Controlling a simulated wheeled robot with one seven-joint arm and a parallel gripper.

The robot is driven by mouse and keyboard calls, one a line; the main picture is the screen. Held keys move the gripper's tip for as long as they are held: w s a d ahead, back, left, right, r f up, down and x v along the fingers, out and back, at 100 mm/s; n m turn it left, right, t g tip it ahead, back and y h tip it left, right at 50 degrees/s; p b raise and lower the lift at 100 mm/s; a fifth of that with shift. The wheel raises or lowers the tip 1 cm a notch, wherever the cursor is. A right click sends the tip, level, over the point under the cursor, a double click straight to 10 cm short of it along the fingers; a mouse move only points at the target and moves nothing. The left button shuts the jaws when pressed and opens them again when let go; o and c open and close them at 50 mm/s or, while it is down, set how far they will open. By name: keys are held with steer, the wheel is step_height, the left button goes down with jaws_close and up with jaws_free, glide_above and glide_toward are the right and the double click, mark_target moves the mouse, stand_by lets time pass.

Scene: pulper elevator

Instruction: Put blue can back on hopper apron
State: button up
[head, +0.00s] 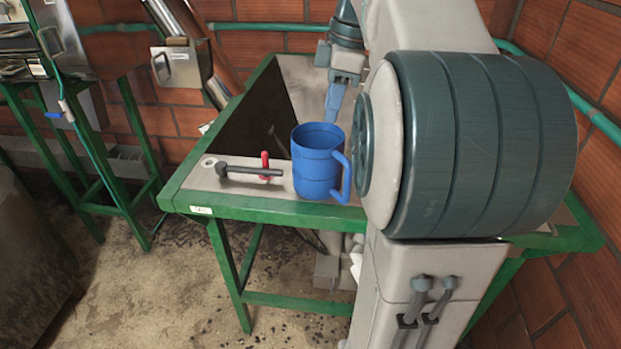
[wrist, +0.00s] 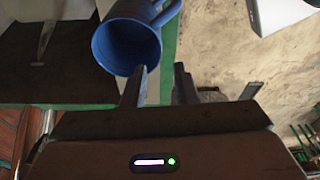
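The blue can (head: 318,170) stands upright, open end up, on the light hopper apron (head: 212,182) at the front of the green-framed hopper. Its handle faces the right front, close to my arm. In the wrist view the can (wrist: 112,48) is at the top, with its open mouth facing the camera. My gripper (wrist: 160,76) is open, its two fingers apart, at the lower right of the can's rim. One fingertip overlaps the rim in the picture; I cannot tell whether it touches. In the head view my gripper (head: 334,98) is just behind the can, its tips partly hidden.
A dark bar tool (head: 240,170) lies on the apron left of the can, with a red piece (head: 265,165) beside or across it. The dark hopper opening (head: 258,120) lies behind. A green-legged stand (head: 75,150) is at left. The concrete floor (head: 150,285) in front is mostly open.

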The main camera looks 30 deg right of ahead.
steer(key=s+a+f+m+t+h, duration=0.1)
steer(key=s+a+f+m, duration=0.5)
steer(key=f, duration=0.3)
steer(key=s+a+f+m+t+h, duration=0.1)
steer(key=s+a+f+m, duration=0.5)
steer(key=f, duration=0.3)
steer(key=shift+s+a+f, duration=0.2)
steer(key=shift+s+a, duration=0.4)
steer(key=shift+a, duration=0.15)
